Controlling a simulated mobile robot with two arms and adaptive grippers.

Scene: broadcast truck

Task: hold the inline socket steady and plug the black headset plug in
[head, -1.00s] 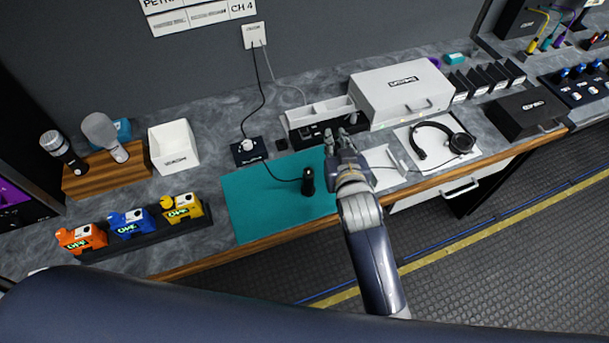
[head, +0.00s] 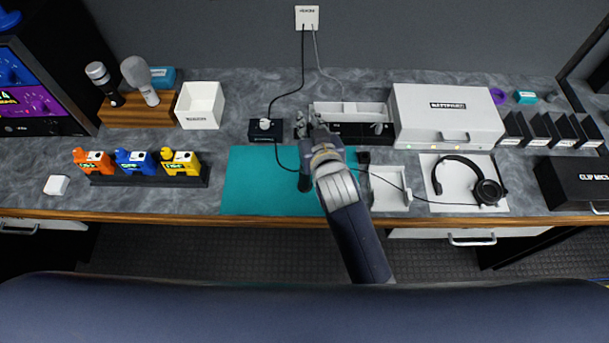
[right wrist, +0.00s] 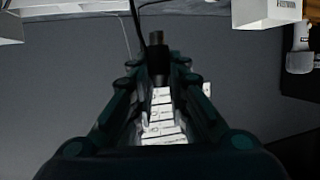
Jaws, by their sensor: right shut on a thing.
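My right gripper (head: 310,123) is over the back edge of the teal mat (head: 250,190). In the right wrist view it is shut on a dark cylinder with a narrower end, which I take for the black headset plug (right wrist: 157,58). In the head view the fingers mostly hide it. My left gripper is not in view.
A long divided tray (head: 350,108) and a white case (head: 447,115) stand behind. Colored packs (head: 135,162) stand left. The mat's left part is clear.

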